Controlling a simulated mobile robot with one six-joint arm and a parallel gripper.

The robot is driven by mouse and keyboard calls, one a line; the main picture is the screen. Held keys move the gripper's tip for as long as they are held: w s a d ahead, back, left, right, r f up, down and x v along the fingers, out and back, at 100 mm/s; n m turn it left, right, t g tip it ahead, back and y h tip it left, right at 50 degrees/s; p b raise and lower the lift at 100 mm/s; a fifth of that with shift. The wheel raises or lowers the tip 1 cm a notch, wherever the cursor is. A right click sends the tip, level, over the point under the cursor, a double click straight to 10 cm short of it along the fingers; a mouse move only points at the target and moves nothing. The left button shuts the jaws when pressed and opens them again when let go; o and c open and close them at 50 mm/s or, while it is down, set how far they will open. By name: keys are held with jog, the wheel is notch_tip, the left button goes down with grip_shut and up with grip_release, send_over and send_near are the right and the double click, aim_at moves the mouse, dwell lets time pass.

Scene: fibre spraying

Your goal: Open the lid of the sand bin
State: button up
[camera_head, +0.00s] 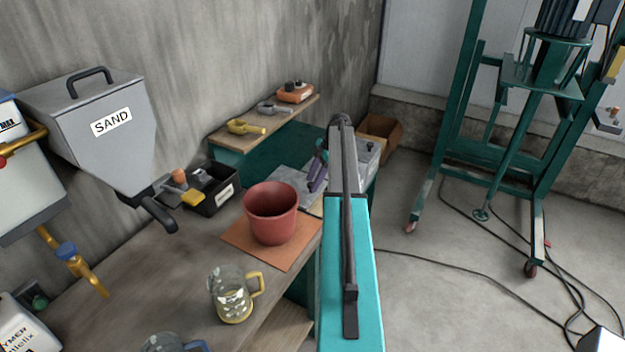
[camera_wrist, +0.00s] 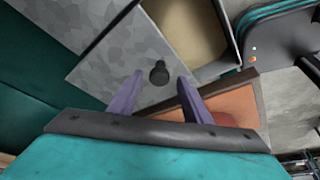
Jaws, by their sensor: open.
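The sand bin (camera_head: 122,150) is a grey hopper on the wall at the left of the head view, with a white SAND label. Its flat grey lid (camera_head: 62,96) lies shut on top and carries a black bar handle (camera_head: 90,78). My gripper (camera_head: 318,168) is well to the right of the bin, past the red pot, partly hidden by my arm. In the wrist view my gripper (camera_wrist: 160,78) has its two purple fingers apart, with nothing held. The sand bin does not show in the wrist view.
A red pot (camera_head: 271,212) on an orange mat, a glass mug (camera_head: 232,293) and a black tray (camera_head: 213,200) stand on the bench. A dark knob (camera_wrist: 158,73) on a grey surface lies beyond my fingers. A green stand (camera_head: 455,130) is at right.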

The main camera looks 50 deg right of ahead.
jog(key=shift+f, duration=0.2)
jog(key=shift+a, duration=0.1)
grip_shut()
jog(key=shift+w, duration=0.15)
